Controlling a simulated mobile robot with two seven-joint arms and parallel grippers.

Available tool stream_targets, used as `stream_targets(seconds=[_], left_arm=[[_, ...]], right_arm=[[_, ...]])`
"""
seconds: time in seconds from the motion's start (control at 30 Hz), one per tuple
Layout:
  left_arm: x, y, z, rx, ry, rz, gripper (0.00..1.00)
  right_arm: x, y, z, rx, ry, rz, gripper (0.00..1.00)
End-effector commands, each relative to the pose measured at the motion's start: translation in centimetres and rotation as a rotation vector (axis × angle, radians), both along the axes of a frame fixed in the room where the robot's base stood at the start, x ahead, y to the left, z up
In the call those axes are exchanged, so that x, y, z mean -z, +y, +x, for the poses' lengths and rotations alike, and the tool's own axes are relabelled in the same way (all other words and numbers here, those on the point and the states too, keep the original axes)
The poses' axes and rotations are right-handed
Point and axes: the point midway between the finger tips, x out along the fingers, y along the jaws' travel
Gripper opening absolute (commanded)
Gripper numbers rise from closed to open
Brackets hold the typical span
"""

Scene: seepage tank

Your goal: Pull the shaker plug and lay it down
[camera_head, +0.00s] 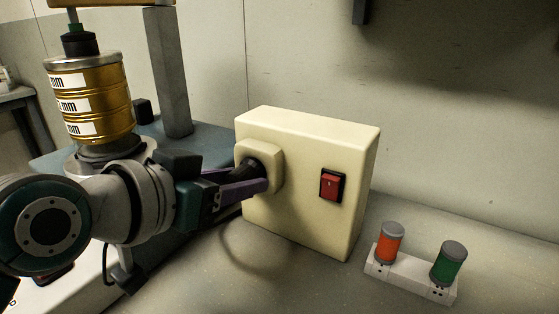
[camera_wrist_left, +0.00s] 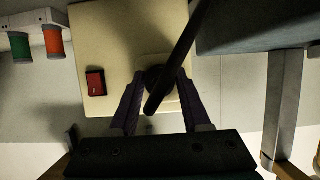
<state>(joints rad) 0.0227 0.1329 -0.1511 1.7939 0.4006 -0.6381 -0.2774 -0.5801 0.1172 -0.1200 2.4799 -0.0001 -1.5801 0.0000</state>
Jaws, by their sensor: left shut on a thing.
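The black shaker plug (camera_head: 249,169) sits at the square socket (camera_head: 277,166) on the front of a cream box (camera_head: 310,150). It also shows in the left wrist view (camera_wrist_left: 155,79), with a thick black cord (camera_wrist_left: 178,62) crossing in front of it. My left gripper (camera_head: 252,178) has its purple fingers shut on the plug, one on each side, close against the socket. Whether the plug is fully seated in the socket is hidden by the fingers and cord. My right gripper is not in view.
A red rocker switch (camera_head: 331,185) is on the box, right of the socket. A white holder (camera_head: 411,275) with an orange-red cylinder (camera_head: 389,242) and a green cylinder (camera_head: 448,263) stands at the right. A gold canister (camera_head: 90,100) stands at left. The bench (camera_head: 330,285) before the box is clear.

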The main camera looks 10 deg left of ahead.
Motion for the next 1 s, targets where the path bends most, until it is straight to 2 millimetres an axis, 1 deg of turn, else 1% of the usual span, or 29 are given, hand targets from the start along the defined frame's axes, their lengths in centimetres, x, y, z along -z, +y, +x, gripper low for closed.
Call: stream_targets(seconds=[0.47, 1.0], left_arm=[[-0.1, 0.2, -0.6, -0.001, -0.001, 0.000, 0.00], [-0.1, 1.4, -3.7, -0.001, 0.002, 0.001, 0.00]], right_arm=[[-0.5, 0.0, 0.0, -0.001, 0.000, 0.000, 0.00], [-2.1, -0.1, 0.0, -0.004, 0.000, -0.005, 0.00]])
